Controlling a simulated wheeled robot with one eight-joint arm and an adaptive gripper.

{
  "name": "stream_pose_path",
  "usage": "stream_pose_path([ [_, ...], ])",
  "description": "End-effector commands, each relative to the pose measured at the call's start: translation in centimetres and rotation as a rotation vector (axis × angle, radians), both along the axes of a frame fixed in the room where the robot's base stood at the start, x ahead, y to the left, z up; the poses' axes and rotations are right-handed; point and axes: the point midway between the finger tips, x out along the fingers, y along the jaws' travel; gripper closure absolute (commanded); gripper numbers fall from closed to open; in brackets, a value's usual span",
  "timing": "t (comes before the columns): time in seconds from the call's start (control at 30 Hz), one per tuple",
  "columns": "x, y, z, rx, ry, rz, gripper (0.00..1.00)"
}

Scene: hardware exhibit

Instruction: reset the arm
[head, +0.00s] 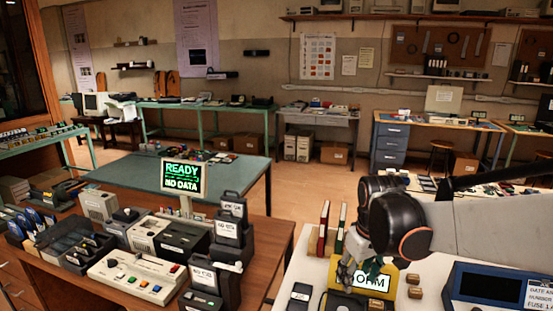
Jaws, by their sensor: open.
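My arm comes in from the right edge, with a dark rounded joint in front of the white table (300,262). My gripper (348,284) hangs from it, pointing down at the left side of a yellow device labelled "OHM" (391,281). The gripper is small and partly merged with the things behind it. It looks open, and I see nothing held in it. I cannot tell whether its fingertips touch the dark item (342,303) below.
Red and green binders (323,228) stand left of my arm. A blue-framed panel (490,288) is at right. Small brown blocks (414,286) lie by the yellow device. The left wooden desk (278,240) holds a button console (136,275) and a "READY / NO DATA" screen (184,178). Open floor lies behind.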

Motion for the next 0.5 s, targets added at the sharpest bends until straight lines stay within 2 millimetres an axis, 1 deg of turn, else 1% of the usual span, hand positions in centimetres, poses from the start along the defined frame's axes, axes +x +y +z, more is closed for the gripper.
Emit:
stream_pose_path([
  [0.03, -1.3, 0.0, 0.9, 0.003, -0.023, -0.018, 0.51],
  [0.2, -4.8, 0.0, 3.1, 0.019, -0.112, -0.082, 0.51],
  [0.4, -9.0, 0.0, 4.7, 0.045, -0.216, -0.158, 0.51],
  [0.5, -11.0, 0.0, 5.0, 0.061, -0.266, -0.193, 0.51],
])
